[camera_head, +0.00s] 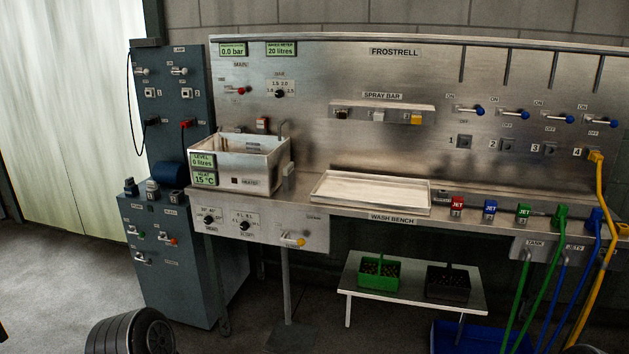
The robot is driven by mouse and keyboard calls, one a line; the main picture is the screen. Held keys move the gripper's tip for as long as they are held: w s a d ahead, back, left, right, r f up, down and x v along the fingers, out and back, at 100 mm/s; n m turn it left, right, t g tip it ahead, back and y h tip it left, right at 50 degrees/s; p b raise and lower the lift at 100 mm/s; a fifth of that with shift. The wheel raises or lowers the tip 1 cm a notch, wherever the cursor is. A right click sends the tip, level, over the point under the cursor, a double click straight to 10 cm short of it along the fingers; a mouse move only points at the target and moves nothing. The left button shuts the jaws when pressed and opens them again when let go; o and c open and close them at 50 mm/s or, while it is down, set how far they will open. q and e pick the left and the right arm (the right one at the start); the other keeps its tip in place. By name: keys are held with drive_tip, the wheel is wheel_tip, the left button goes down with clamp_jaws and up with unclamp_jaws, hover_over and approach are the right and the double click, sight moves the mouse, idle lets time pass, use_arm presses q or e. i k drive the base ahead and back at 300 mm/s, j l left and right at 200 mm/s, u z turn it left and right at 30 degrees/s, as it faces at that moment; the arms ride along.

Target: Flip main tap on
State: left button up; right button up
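A small lever tap with a red end (237,90) sits at the upper left of the steel back panel, under a small label that seems to read MAIN. Its lever lies roughly level, slightly tilted; an OFF label seems to be at its left. The green display (233,49) above it reads 0.0 bar. Neither of my grippers is in view.
Right of the tap is a bar dial (279,92). Below stand a steel tank (240,165) and a white tray (370,190) on the wash bench. Blue-ended levers (470,110) line the right. A dark ribbed round thing (130,333) stands on the floor at lower left.

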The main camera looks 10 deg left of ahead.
sight(242, 92)
drive_tip(key=i+u, duration=0.35)
drive_tip(key=i, duration=0.2)
drive_tip(key=i+u, duration=0.4)
drive_tip(key=i+j+u, duration=0.4)
drive_tip(key=i, duration=0.45)
drive_tip(key=i+l+u, duration=0.1)
drive_tip(key=i+u, duration=0.35)
drive_tip(key=i, duration=0.4)
